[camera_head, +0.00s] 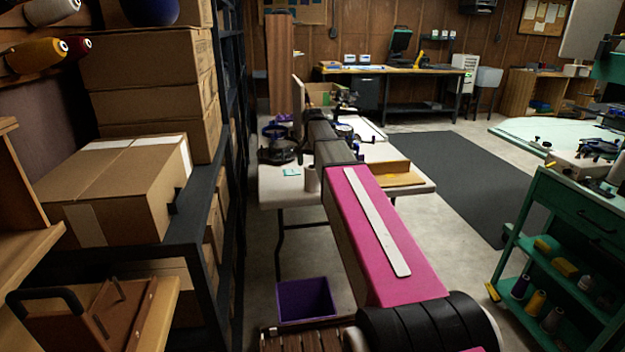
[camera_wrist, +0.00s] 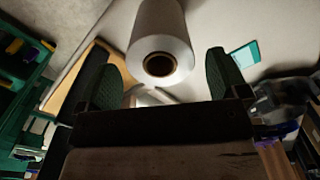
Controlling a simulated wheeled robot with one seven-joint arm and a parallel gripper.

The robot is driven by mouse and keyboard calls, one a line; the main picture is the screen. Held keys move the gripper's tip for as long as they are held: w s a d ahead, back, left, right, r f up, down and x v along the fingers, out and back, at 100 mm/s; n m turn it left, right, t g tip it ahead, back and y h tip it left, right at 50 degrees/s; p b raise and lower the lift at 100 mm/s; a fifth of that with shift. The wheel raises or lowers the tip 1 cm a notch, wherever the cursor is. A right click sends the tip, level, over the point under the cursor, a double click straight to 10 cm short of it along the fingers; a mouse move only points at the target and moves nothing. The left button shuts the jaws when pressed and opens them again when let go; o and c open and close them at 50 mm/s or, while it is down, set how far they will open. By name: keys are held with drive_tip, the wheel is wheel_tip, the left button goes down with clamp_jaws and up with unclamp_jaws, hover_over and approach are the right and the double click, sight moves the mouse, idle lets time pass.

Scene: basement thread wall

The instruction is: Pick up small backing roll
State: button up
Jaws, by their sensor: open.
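The small backing roll (camera_wrist: 160,25) is white, with a dark core hole in the end facing the wrist camera. In the wrist view it lies between the two green-padded fingers of my gripper (camera_wrist: 166,75), which is open. Gaps show on both sides of the roll, so neither finger appears to touch it. In the head view a pale roll (camera_head: 312,180) stands at the near side of the white table (camera_head: 285,198), just left of my arm. My fingers cannot be made out there.
A teal card (camera_head: 291,172) lies left of the roll. A shallow wooden tray (camera_head: 400,180) is right of my arm, and dark round items (camera_head: 277,150) are at the left. A purple bin (camera_head: 305,298) stands on the floor. A green cart (camera_head: 570,240) is at the right.

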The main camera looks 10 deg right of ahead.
sight(312, 169)
drive_tip(key=shift+f, duration=2.4)
drive_tip(key=c, duration=1)
drive_tip(key=shift+c, duration=0.2)
drive_tip(key=shift+r, duration=0.8)
drive_tip(key=s+a+r, duration=0.5)
drive_tip(key=a+r, duration=0.4)
drive_tip(key=a, duration=0.1)
drive_tip(key=shift+s+r, duration=0.25)
drive_tip(key=shift+s, duration=0.1)
